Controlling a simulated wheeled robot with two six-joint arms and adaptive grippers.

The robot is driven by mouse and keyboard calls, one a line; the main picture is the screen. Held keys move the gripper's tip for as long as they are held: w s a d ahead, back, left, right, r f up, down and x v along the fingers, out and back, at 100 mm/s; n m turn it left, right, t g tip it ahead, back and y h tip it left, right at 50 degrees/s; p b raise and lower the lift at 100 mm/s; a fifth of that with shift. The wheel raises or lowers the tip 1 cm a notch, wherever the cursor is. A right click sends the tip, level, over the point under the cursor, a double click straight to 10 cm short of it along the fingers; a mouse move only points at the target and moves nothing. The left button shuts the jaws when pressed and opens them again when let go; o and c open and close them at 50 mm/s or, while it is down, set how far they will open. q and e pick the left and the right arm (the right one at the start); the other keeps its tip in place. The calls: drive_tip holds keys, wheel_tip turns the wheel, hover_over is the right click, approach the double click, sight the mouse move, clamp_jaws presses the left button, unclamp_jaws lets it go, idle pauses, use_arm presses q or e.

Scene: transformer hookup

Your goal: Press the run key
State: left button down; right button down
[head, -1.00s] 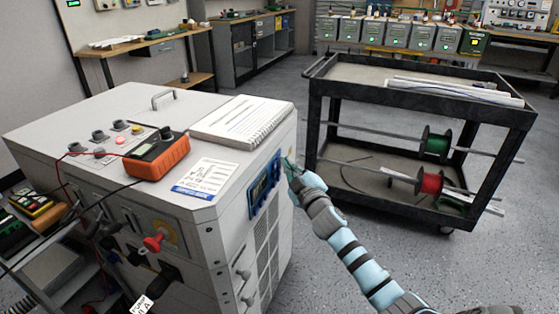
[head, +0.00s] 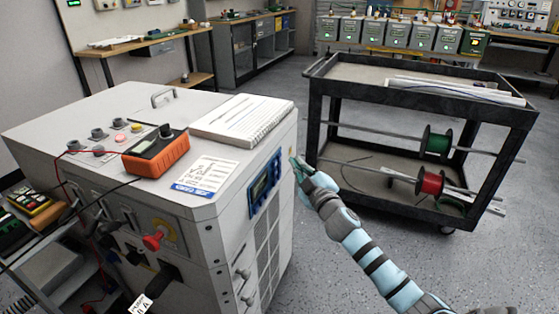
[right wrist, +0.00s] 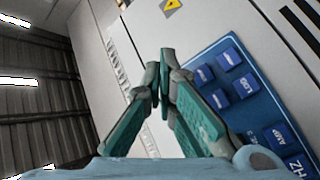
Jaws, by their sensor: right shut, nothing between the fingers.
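A blue control panel (head: 265,182) with a small screen is on the right-hand face of the white cabinet (head: 90,125). In the right wrist view the blue panel (right wrist: 246,112) shows several dark blue keys; one key (right wrist: 246,85) seems to read LOG. I cannot make out a run label. My right gripper (head: 295,162) is shut and empty, just right of the panel in the head view. In the right wrist view its closed fingertips (right wrist: 160,62) are left of the keys, over the cabinet's pale face. I cannot tell if they touch it. My left gripper is not in view.
An orange meter (head: 156,153), a spiral notebook (head: 242,120) and a printed card (head: 206,175) lie on the cabinet top. A black cart (head: 420,100) with green and red wire spools stands at the right. Bare floor lies between cart and cabinet.

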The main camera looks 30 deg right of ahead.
drive_tip(key=s+d+b, duration=0.2)
drive_tip(key=s, duration=0.1)
drive_tip(key=shift+s+d, duration=0.1)
drive_tip(key=shift+s, duration=0.05)
idle(1.1)
